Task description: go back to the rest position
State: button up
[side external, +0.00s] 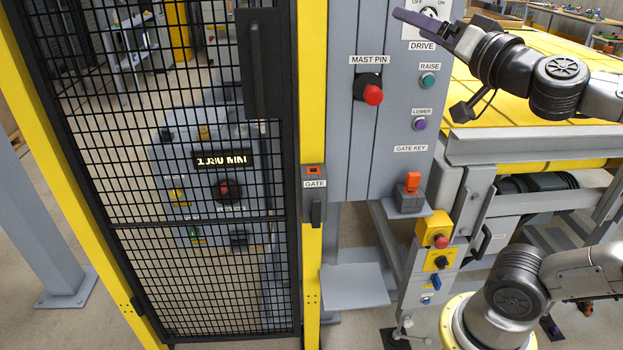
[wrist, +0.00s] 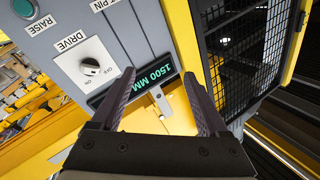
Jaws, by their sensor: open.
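My gripper (side external: 418,22) is at the top of the side external view, in front of the upper part of the grey control panel (side external: 350,135). In the wrist view its two dark fingers (wrist: 158,73) stand wide apart with nothing between them. The DRIVE switch (side external: 431,13) is just beside the fingers in the side view, partly cut by the frame's top. In the wrist view the DRIVE switch (wrist: 90,66) lies left of the fingers, apart from them. A display reading 1500 MM (wrist: 165,84) shows between and beyond the fingers.
A black mesh gate (side external: 112,225) stands left of the yellow post with the GATE latch (side external: 314,183). The panel carries a red MAST PIN knob (side external: 373,95), RAISE (side external: 428,81) and LOWER (side external: 420,124) buttons, and a red gate key (side external: 412,181). A yellow-topped conveyor (side external: 530,105) lies right.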

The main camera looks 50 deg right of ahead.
jog(key=a+f+n+g+y, duration=0.5)
jog(key=a+f+n+y, duration=0.4)
jog(key=a+f, duration=0.3)
jog(key=s+d+f+g+h, duration=0.1)
jog(key=s+d+f+g, duration=0.3)
jog(key=s+f+g, duration=0.3)
notch_tip(320, 180, down, 5)
jog(key=s, duration=0.3)
jog(key=shift+f+n+h, duration=0.2)
jog(key=shift+n+h, duration=0.2)
